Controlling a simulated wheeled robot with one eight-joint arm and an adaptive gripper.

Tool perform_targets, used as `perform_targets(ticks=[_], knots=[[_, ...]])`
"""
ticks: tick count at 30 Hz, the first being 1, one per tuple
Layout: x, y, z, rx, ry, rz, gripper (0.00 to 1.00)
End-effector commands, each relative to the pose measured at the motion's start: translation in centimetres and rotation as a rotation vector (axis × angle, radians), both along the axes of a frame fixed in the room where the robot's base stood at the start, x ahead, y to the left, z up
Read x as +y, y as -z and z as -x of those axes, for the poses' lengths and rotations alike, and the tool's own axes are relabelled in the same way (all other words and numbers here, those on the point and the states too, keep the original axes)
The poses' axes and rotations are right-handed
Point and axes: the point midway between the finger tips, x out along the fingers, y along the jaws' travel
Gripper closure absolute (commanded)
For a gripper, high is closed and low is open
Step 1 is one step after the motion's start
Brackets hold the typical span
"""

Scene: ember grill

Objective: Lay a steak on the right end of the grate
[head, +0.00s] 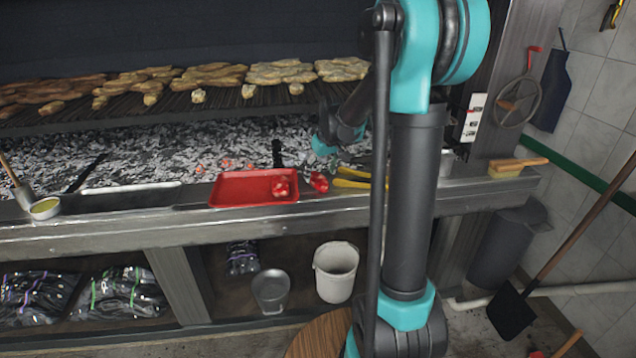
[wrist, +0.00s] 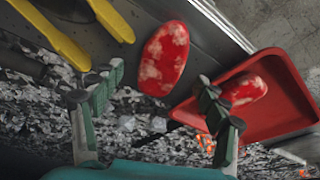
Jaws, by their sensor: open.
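One red, pale-marbled steak (head: 319,182) lies on the metal ledge just right of the red tray (head: 230,188). In the wrist view this steak (wrist: 165,58) lies flat beyond the fingertips. A second steak (head: 281,189) lies in the tray's right end, and it also shows in the wrist view (wrist: 243,89). My gripper (wrist: 158,100) is open and empty, its fingers spread short of the loose steak. In the head view its fingers are hard to make out. The grate (head: 180,109) runs above the coals, with food along its back; my arm partly hides its right end.
Yellow-handled tongs (head: 352,180) lie on the ledge right of the loose steak, close to it. A brush (head: 517,165) lies at the ledge's right end. A small bowl (head: 45,208) stands at the left. Coals (head: 150,152) lie below the grate.

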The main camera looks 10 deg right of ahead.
Motion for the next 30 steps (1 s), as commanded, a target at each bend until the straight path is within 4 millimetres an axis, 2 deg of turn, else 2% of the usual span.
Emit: perform_targets(ticks=[3, 6, 14, 27, 30], knots=[[0.2, 1.5, -0.4, 0.0, 0.0, 0.0, 0.26], [0.3, 2.2, -0.6, 0.0, 0.0, 0.0, 0.26], [0.3, 2.5, -0.7, 0.0, 0.0, 0.0, 0.26], [0.3, 2.4, -0.6, 0.0, 0.0, 0.0, 0.79], [0.3, 2.4, -0.6, 0.0, 0.0, 0.0, 0.88]])
